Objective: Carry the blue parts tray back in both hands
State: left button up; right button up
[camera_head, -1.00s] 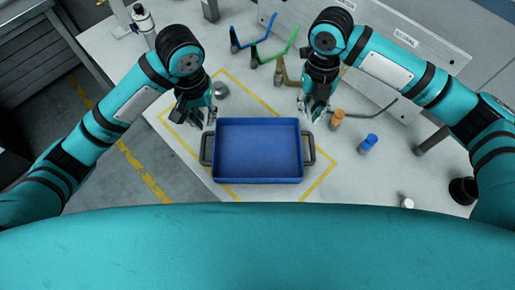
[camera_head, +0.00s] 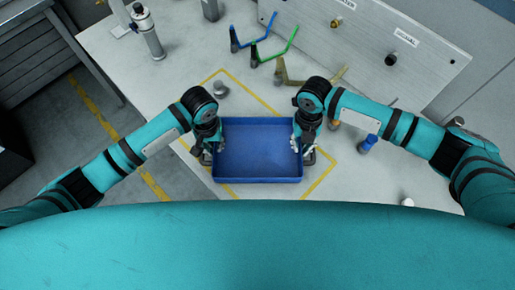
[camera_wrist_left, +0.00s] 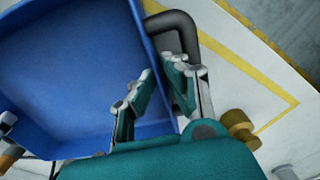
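The empty blue parts tray (camera_head: 258,155) sits on the pale bench inside a yellow outline, with a dark handle at each short side. My left gripper (camera_head: 207,152) is at its left handle. In the left wrist view, the tray (camera_wrist_left: 60,70) fills the left side and its dark handle (camera_wrist_left: 183,24) runs down behind the fingers. My left fingers (camera_wrist_left: 162,80) are apart, one over the tray wall side and one by the handle. My right gripper (camera_head: 304,147) is low at the right handle, which it partly hides; its finger opening is not clear.
A blue knobbed peg (camera_head: 368,142) stands right of the tray. A labelled grey panel (camera_head: 370,40) borders the back. A round metal knob (camera_head: 220,89) stands behind the left arm.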

pick_arm(q)
jog(key=shift+f, duration=0.25)
pick_arm(e)
jog(key=shift+f, duration=0.25)
pick_arm(q)
grip_shut()
pick_arm(e)
grip_shut()
pick_arm(q)
jog(key=shift+r, duration=0.15)
pick_arm(e)
jog(key=shift+r, duration=0.1)
